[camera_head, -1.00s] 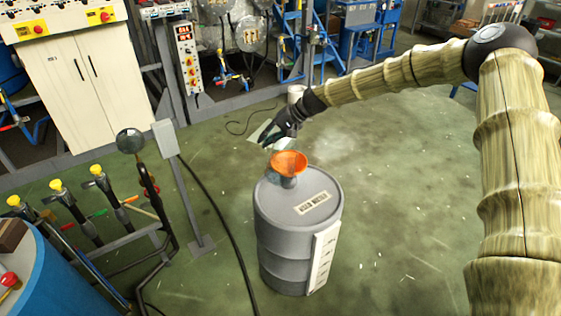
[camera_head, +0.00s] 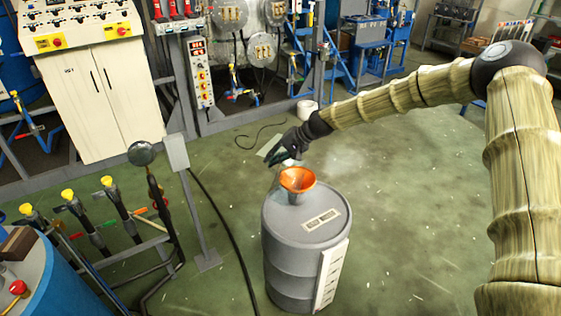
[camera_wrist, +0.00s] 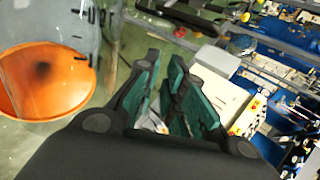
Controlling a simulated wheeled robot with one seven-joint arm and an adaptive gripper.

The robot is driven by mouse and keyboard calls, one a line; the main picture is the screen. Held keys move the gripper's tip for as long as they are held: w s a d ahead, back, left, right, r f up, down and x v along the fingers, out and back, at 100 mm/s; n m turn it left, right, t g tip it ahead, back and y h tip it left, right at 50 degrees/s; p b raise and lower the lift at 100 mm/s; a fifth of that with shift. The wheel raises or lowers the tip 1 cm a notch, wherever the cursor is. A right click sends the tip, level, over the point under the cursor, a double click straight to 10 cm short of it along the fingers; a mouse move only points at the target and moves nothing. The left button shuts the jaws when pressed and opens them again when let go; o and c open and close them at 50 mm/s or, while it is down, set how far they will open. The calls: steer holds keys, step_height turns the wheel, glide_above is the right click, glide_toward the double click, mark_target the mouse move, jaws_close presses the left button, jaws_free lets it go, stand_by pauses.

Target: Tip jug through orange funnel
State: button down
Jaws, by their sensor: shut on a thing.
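The orange funnel (camera_head: 297,180) stands upright in the top of a grey drum (camera_head: 306,240). In the wrist view the funnel's wide mouth (camera_wrist: 45,82) fills the left side. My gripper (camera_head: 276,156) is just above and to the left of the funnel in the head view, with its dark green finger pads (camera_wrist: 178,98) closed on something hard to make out. A clear, pale shape with dark marks (camera_wrist: 91,15), seemingly the jug, shows beside the fingers at upper left of the wrist view. The jug's outline, tilt and contents cannot be told.
A post with a grey plate (camera_head: 177,152) and a rack of yellow-capped valves (camera_head: 68,195) stand left of the drum. A blue barrel (camera_head: 50,280) is at lower left. A black hose (camera_head: 232,235) runs along the floor. The floor right of the drum is open.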

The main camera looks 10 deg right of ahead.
mark_target(271, 161)
steer(key=shift+s+a+f+m+t+h+p, duration=0.15)
steer(key=shift+s+a+f+t+h+p, duration=0.2)
steer(key=shift+a+p, duration=0.2)
steer(key=shift+s+a+f+m+t+h+p, duration=0.15)
steer(key=shift+s+a+f+t+h+p, duration=0.2)
steer(key=shift+a, duration=0.3)
steer(key=s+p, duration=0.1)
steer(key=p, duration=0.3)
steer(key=s+d+n+t+h+p, duration=0.1)
steer(key=p, duration=0.4)
steer(key=s+n+t+p, duration=0.1)
steer(key=p, duration=0.3)
steer(key=shift+d+f+h+p, duration=0.15)
steer(key=shift+f+h+p, duration=0.15)
steer(key=shift+f+p, duration=0.1)
steer(key=shift+s+n+p, duration=0.3)
steer(key=shift+n+p, duration=0.4)
steer(key=shift+p, duration=0.15)
steer(key=shift+a+t, duration=0.2)
steer(key=shift+t, duration=0.2)
